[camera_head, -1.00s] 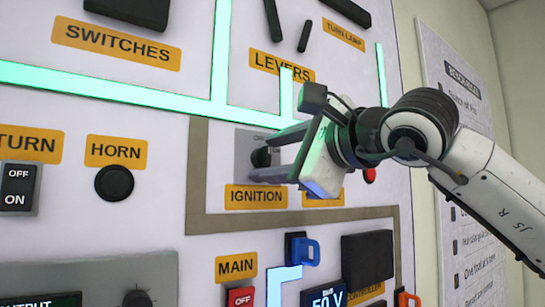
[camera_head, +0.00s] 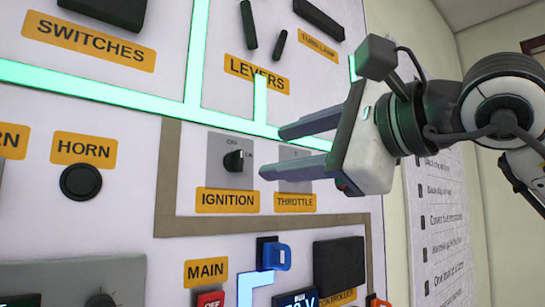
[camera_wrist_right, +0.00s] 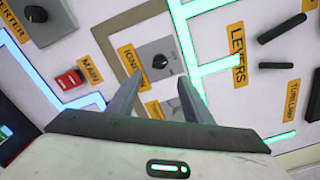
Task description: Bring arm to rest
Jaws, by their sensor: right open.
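My right gripper (camera_head: 271,154) is in front of the panel, to the right of the ignition knob (camera_head: 234,161). Its two fingers are spread apart with nothing between them, and they point left toward the panel. The black ignition knob sits on a grey plate above the IGNITION label (camera_head: 228,200). In the right wrist view the open fingers of the gripper (camera_wrist_right: 158,82) show, with the ignition knob (camera_wrist_right: 159,62) beyond them, apart from the fingers. The fingers partly hide the grey plate (camera_head: 297,186) above the THROTTLE label. My left gripper is not in view.
The upright white panel carries a horn button (camera_head: 81,181), black levers (camera_head: 249,25), a blue connector (camera_head: 277,256), a red main switch (camera_head: 211,299) and a black controller box (camera_head: 339,266). A sheet of printed text (camera_head: 440,230) hangs behind my right arm.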

